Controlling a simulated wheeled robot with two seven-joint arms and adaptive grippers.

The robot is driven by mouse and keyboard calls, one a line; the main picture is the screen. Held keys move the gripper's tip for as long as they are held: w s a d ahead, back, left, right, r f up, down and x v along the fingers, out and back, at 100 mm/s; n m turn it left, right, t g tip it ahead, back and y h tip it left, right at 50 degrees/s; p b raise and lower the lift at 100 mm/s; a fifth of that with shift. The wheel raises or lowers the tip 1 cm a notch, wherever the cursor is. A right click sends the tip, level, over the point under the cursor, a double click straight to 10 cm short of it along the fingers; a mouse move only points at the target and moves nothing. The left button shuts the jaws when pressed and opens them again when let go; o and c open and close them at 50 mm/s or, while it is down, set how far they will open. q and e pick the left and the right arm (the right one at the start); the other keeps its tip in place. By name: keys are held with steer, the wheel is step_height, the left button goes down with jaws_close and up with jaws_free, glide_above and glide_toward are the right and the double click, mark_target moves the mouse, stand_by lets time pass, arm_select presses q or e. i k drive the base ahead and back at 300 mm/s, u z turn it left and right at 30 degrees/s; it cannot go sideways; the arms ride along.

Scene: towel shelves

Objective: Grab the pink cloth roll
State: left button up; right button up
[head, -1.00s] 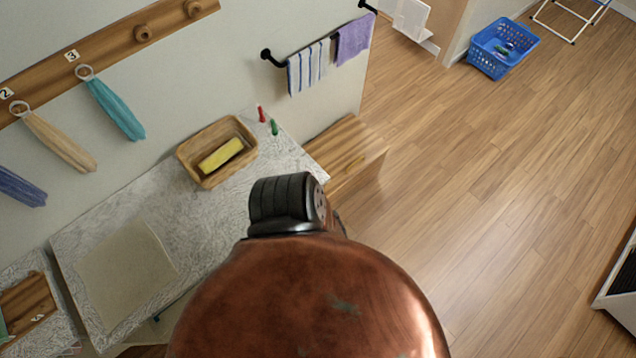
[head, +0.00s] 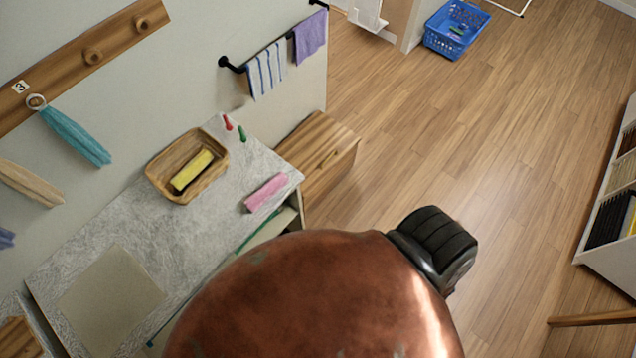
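The pink cloth roll (head: 266,192) lies on the grey marbled counter (head: 215,225), close to its front right edge. It is fully visible and nothing touches it. Neither of my grippers shows in the head view. A large copper-coloured round part with a black ribbed piece, which looks like part of my own body, fills the bottom middle and hides part of the counter's front.
Red (head: 227,122) and green (head: 242,134) small items stand at the back edge. A wooden cabinet (head: 318,158) adjoins the counter. Floor at right is clear around a blue basket (head: 428,40).

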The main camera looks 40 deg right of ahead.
mark_target(268, 189)
steer(key=z, duration=1.9)
steer(key=k, duration=1.15)
steer(key=u, duration=0.75)
